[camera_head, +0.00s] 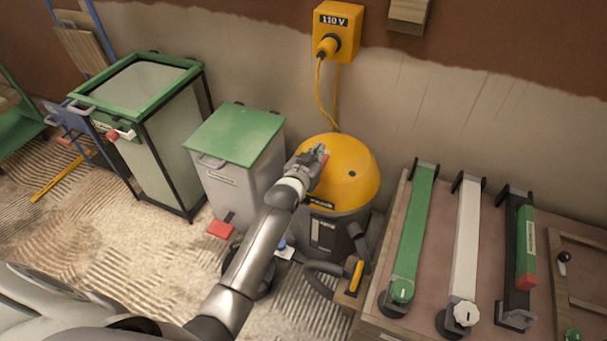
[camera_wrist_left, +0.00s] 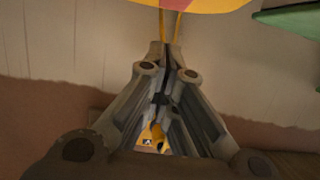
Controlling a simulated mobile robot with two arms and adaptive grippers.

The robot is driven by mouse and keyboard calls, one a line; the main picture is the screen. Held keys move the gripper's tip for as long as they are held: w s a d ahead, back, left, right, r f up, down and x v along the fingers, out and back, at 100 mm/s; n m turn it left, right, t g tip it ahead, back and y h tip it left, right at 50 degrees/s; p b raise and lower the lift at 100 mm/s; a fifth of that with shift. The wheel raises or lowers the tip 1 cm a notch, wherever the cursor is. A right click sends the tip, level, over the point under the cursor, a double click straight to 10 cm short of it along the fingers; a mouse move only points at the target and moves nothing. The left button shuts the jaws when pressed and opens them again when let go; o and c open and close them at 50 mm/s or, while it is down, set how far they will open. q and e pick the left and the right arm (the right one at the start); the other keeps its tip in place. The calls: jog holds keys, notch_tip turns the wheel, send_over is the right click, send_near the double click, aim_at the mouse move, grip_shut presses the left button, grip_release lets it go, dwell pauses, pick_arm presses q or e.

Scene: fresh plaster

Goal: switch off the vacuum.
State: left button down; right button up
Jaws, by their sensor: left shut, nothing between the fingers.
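The vacuum has a yellow domed lid (camera_head: 352,180) on a dark grey drum (camera_head: 336,232) and stands against the wall. My left gripper (camera_head: 322,153) is shut and empty, over the left upper part of the lid. A small red part (camera_head: 325,160) shows right beside the fingertips; it is mostly hidden, and I cannot tell whether it is the switch or how it is set. In the left wrist view, the shut fingers (camera_wrist_left: 167,52) point toward the yellow lid (camera_wrist_left: 190,4) at the top edge. I cannot tell whether they touch it. My right gripper is not in view.
A yellow 110 V box (camera_head: 338,32) hangs on the wall with a plug and yellow cable. A green-lidded bin (camera_head: 235,135) stands close left of the vacuum, and a green-rimmed bin (camera_head: 150,85) further left. A bench (camera_head: 440,225) with several tools stands at right.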

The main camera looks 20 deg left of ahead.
pick_arm(q)
jog(key=s+p, duration=0.1)
jog(key=s, duration=0.8)
jog(key=shift+s+a+r+p, duration=0.15)
jog(key=shift+s+r+p, duration=0.1)
jog(key=shift+r+p, duration=0.15)
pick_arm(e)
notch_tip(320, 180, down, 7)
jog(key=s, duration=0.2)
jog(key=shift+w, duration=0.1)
pick_arm(q)
jog(key=s+f+m+g, duration=0.1)
jog(key=s+f+g, duration=0.5)
jog(key=s+f, duration=0.8)
jog(key=s+f+g, duration=0.6)
jog(key=s+f, duration=0.7)
jog(key=s, duration=0.4)
jog(key=s+a+f+m+g+p, duration=0.1)
jog(key=s+a+f+p, duration=0.1)
jog(key=s+p, duration=1.4)
jog(key=shift+s+a+g+y+p, duration=0.35)
jog(key=shift+s+a, duration=0.25)
jog(key=shift+s, duration=0.4)
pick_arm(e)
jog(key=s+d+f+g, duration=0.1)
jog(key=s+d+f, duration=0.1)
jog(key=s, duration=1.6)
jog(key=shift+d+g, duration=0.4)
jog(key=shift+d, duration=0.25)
